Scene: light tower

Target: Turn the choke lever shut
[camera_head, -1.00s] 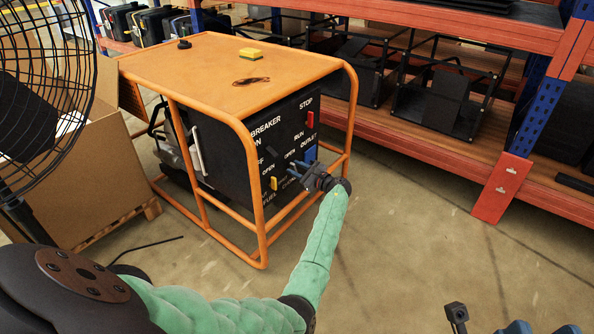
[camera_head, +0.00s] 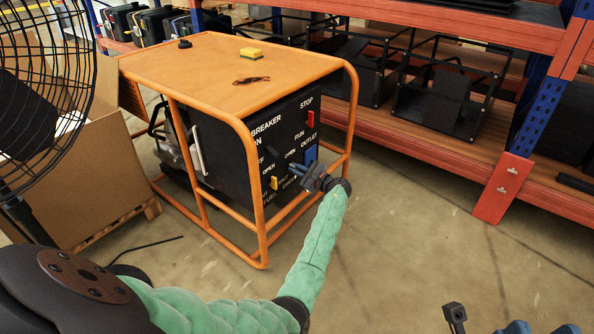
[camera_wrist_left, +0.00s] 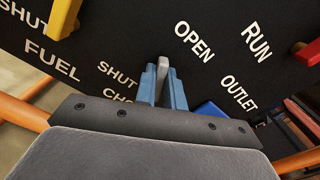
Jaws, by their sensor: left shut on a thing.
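The choke lever (camera_wrist_left: 164,70) is a small pale grey handle on the generator's black front panel (camera_head: 235,128). In the left wrist view its end shows between the blue fingertips of my left gripper (camera_wrist_left: 164,88), which is shut on it. The lever points between the SHUT word at its left and the OPEN word at its right. The CHOKE label below SHUT is partly hidden by my gripper. In the head view my left gripper (camera_head: 298,169) reaches the panel from the right, and its fingers hide the lever.
A yellow fuel lever (camera_wrist_left: 62,18), a red run/stop switch (camera_wrist_left: 308,52) and a blue outlet (camera_wrist_left: 212,112) sit nearby on the panel. The generator's orange frame (camera_head: 262,215) surrounds it. A red shelf rack (camera_head: 450,155) stands right; a fan (camera_head: 45,85) and carton (camera_head: 90,190) stand left.

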